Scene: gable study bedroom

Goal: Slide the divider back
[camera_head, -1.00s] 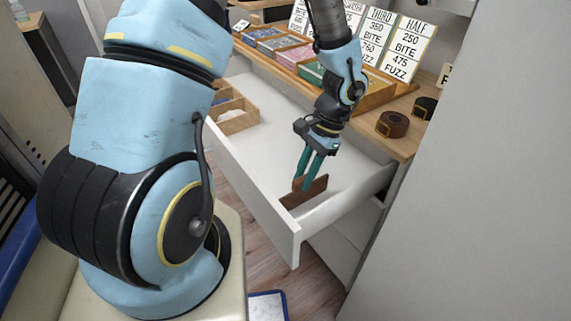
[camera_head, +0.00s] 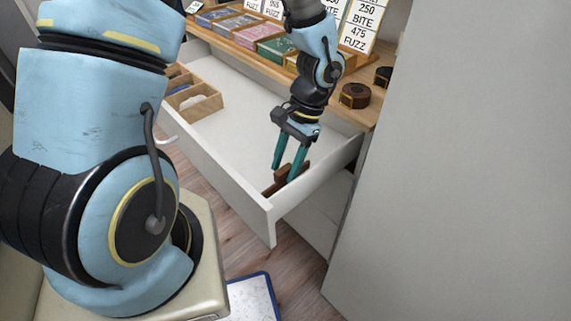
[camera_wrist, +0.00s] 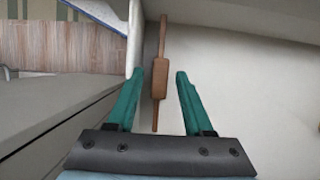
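The divider (camera_head: 272,190) is a brown wooden strip with a thicker block in its middle. It stands in the open white drawer (camera_head: 215,170), near the front right corner. In the wrist view the divider (camera_wrist: 157,82) runs up and down the picture, its block between my two fingertips. My gripper (camera_head: 284,174) points down into the drawer with its teal fingers apart. In the wrist view my gripper (camera_wrist: 159,76) is open, with visible gaps on both sides of the block. The fingers partly cover the divider in the head view.
A wooden compartment box (camera_head: 195,101) sits at the drawer's left end. The drawer floor between it and the divider is bare. The desktop above holds a tray of coloured packs (camera_head: 246,38), price signs (camera_head: 361,22) and a brown roll (camera_head: 355,95). A grey panel (camera_head: 465,160) stands at right.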

